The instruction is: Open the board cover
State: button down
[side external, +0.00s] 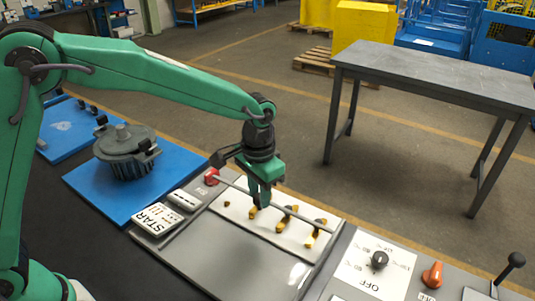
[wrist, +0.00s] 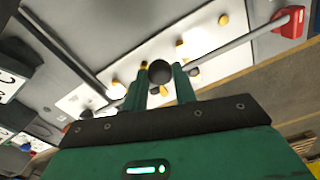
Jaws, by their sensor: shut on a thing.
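The board (side external: 250,208) is a white plate with several yellow-and-black parts, set in a grey panel. A thin grey rod (side external: 310,220) runs along its far side from a red end piece (side external: 211,176); this piece also shows in the wrist view (wrist: 291,22). A bright glint (side external: 298,272) lies near the panel's front; I cannot clearly make out the cover's outline. My gripper (side external: 262,203) is down at the rod, over the board. In the wrist view, its two fingers are shut on a dark round knob (wrist: 160,72). The fingers hide part of the rod.
A START plate (side external: 157,219) lies left of the board. A grey motor (side external: 126,150) stands on a blue mat (side external: 85,187). To the right are a black dial (side external: 379,260), an orange knob (side external: 432,274) and a black-knobbed lever (side external: 514,261). A grey table (side external: 440,75) stands beyond.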

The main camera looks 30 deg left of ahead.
aim_at(245, 224)
jog(key=shift+s, duration=2.8)
jog(key=shift+r, duration=0.1)
jog(key=c, duration=1.1)
grip_release()
jog(key=shift+r, duration=0.1)
jog(key=shift+r, duration=3.8)
